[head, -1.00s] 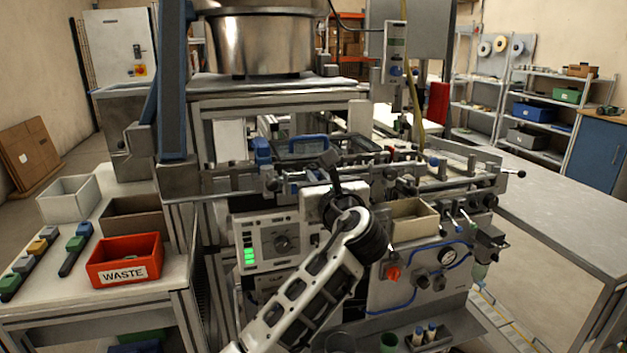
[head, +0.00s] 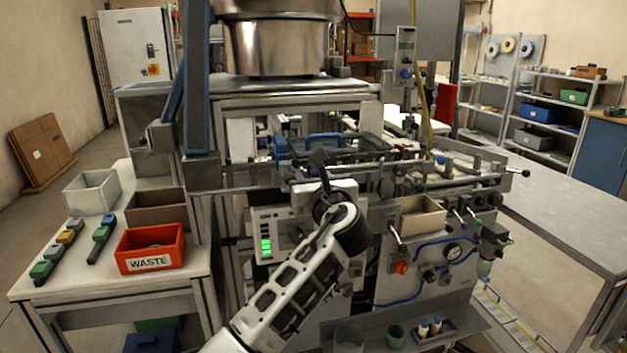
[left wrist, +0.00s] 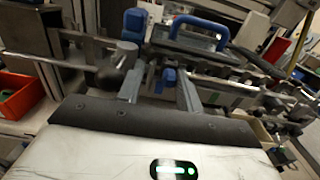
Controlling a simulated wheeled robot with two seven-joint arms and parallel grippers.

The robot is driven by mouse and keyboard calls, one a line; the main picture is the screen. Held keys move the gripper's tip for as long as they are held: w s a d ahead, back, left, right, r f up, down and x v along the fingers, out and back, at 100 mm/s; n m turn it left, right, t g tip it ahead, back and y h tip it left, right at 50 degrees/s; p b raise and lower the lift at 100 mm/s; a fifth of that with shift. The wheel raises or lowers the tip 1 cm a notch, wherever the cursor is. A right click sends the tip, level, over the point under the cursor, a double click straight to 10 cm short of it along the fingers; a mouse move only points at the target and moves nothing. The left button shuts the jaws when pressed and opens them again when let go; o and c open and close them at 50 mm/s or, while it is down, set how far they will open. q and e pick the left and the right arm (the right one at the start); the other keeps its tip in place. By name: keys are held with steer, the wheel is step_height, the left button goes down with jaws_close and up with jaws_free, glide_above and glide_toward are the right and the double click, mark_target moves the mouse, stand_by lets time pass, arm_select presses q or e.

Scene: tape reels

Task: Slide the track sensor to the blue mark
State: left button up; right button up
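My left gripper (head: 318,162) is in front of the machine's front rail, its fingertips small and dark in the head view. In the left wrist view its two grey fingers (left wrist: 160,86) stand apart, with a gap between them. A small blue block (left wrist: 168,76) on the rail shows in that gap, beyond the fingers; I cannot tell whether it touches them. A larger blue block (left wrist: 135,22) stands further back to the left. I cannot tell which part is the track sensor, and I cannot make out the blue mark. My right gripper is not in view.
A clear cover with a blue handle (left wrist: 200,28) lies behind the rail. A round dark knob (left wrist: 108,78) is close left of the fingers. The red waste bin (head: 150,250) stands on the left table. A beige box (head: 422,218) sits on the machine's front right.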

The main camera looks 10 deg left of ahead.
arm_select(q)
steer(key=b+v, duration=0.1)
steer(key=v, duration=1.5)
